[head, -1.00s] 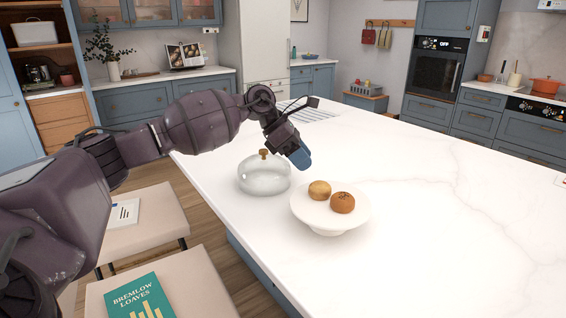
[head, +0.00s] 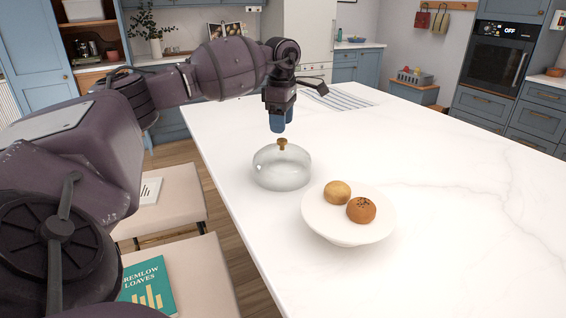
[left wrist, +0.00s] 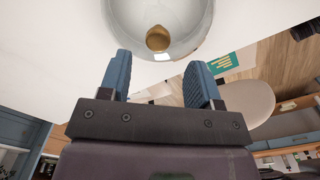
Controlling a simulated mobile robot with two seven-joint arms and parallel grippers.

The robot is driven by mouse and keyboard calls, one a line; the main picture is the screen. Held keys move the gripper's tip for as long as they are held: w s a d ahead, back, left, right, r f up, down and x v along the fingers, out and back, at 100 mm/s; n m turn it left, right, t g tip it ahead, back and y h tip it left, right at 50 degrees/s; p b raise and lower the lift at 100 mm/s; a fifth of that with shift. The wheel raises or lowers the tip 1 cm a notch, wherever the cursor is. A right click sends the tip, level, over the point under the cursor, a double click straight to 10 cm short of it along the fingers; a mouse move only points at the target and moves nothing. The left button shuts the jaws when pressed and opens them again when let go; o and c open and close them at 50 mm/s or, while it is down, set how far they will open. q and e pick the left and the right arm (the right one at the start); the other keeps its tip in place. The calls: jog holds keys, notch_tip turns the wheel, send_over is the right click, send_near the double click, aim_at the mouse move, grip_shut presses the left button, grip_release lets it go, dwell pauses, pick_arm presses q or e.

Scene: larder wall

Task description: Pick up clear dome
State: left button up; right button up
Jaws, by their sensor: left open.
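The clear dome (head: 281,168) stands on the white counter, with a small brass-coloured knob (head: 282,144) on top. My left gripper (head: 281,123) points down just above the knob in the head view, open and empty. In the left wrist view the dome (left wrist: 190,38) and its knob (left wrist: 158,39) lie beyond the two blue fingertips (left wrist: 160,75), with the knob lined up roughly with the gap between them. The fingers look apart from the knob. My right gripper is not in view.
A white cake stand (head: 327,224) with two buns (head: 361,210) stands close to the right of the dome. The counter (head: 450,225) is clear farther right. Two stools stand at left, one holding a green book (head: 148,288). A striped cloth (head: 340,97) lies behind.

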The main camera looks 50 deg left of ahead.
aim_at(282, 140)
pick_arm(q)
jog(key=shift+w+a+f, duration=0.1)
jog(key=shift+w+f, duration=0.05)
jog(key=shift+f, duration=2.5)
grip_shut()
